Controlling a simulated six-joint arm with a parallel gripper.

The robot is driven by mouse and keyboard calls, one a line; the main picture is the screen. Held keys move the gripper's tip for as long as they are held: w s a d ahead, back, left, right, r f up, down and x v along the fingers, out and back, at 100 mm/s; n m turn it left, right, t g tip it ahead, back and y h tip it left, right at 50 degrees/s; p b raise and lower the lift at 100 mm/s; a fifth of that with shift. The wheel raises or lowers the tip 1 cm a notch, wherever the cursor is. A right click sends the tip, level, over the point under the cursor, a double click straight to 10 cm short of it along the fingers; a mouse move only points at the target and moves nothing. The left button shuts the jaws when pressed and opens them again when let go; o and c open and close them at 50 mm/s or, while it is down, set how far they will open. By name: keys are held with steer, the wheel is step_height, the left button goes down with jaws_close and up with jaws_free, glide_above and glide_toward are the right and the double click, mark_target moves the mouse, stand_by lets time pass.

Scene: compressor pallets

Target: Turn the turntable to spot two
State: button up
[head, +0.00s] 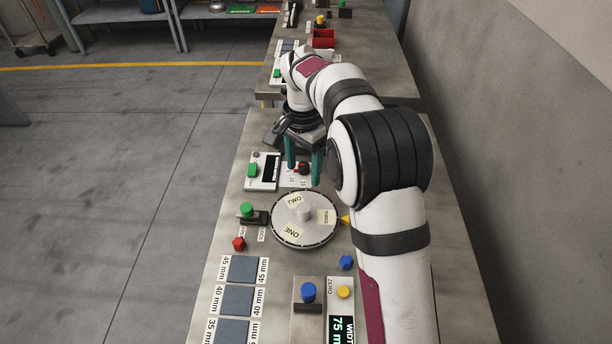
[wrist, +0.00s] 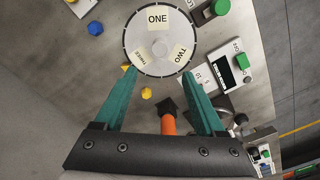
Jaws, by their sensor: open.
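The turntable (head: 289,234) is a round pale disc with a dark rim and a raised hub, lying on the bench. It carries labels ONE, TWO and THREE. A yellow pointer (head: 345,220) sits at its right edge, beside the THREE label (head: 326,216). In the wrist view the disc (wrist: 160,66) is at top centre and the pointer (wrist: 126,67) is again by THREE. My gripper (head: 304,177) has two teal fingers, spread and empty, over the dial panel beyond the turntable. In the wrist view my gripper (wrist: 160,74) shows nothing between its fingertips except the disc's edge further off.
A panel with a green button (head: 252,170) stands beyond the turntable. Grey marked pads (head: 240,269) lie in front. My arm covers the bench's right side.

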mark_target(304, 207)
step_height(304, 207, down, 15)
stand_by(0.3)
jaws_close()
stand_by(1.3)
